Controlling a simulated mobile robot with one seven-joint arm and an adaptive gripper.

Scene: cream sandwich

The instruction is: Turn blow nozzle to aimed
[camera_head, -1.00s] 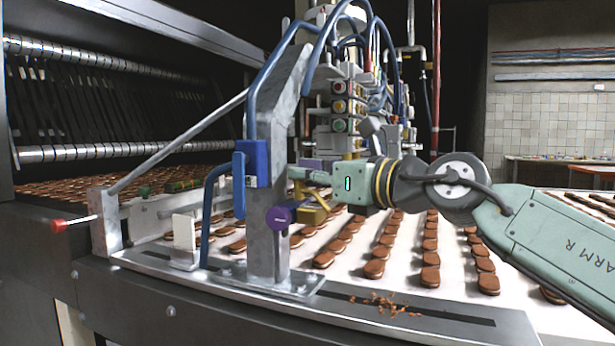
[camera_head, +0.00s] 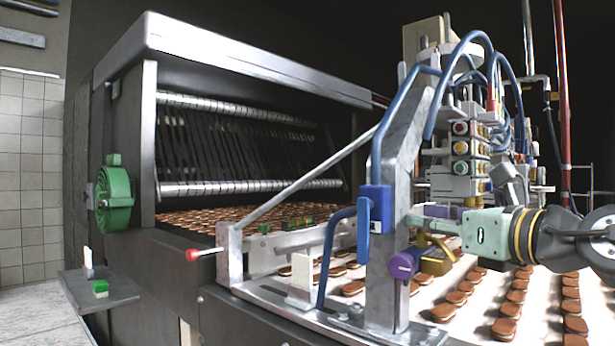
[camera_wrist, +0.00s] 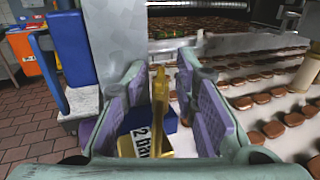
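A brass fitting (camera_head: 437,262) sits beside the grey metal post (camera_head: 392,180), close to a purple round knob (camera_head: 403,265). In the wrist view the brass piece (camera_wrist: 159,105) shows as an upright fin above a body with a white "2 bar" label (camera_wrist: 147,143). I cannot tell for certain which part is the blow nozzle. My gripper (camera_head: 428,221) is by the post, above the brass fitting. In the wrist view my gripper (camera_wrist: 162,66) has its two purple-padded fingers apart, one on each side of the fin, with gaps visible. A blue block lies partly hidden behind the fin.
A blue block (camera_head: 375,208) with a hose is fixed to the post. A red-tipped rod (camera_head: 192,255) sticks out to the left. Rows of sandwich biscuits (camera_head: 516,303) lie on the pale conveyor. A green wheel (camera_head: 113,200) is on the machine's left side.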

